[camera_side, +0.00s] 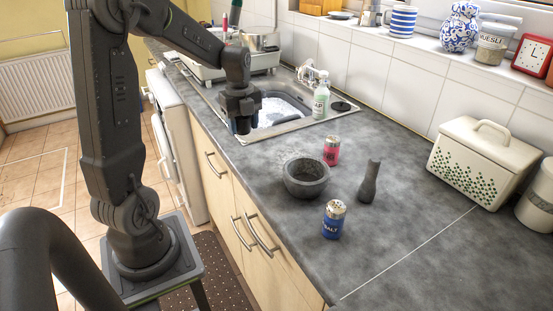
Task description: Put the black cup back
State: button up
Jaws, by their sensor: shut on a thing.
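My gripper (241,123) points down at the near left edge of the sink (292,128), in front of the suds. It is shut on a dark thing that blends with its dark fingers. I cannot make out its shape clearly; it may be the black cup. No other black cup shows on the counter. The sink holds white suds and part of its basin is hidden behind my gripper.
A green-and-white bottle (321,98) and a flat black disc (342,106) are by the sink. A grey mortar (306,180), pestle (370,181), pink shaker (332,151) and blue salt shaker (333,220) stand on the counter. The front right counter is clear.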

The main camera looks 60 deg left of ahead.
send_over(277, 164)
notch_tip(277, 164, down, 5)
jog(key=shift+s+f, duration=0.1)
jog(key=shift+f, duration=2.1)
jog(key=shift+f, duration=0.15)
jog(key=o, duration=0.9)
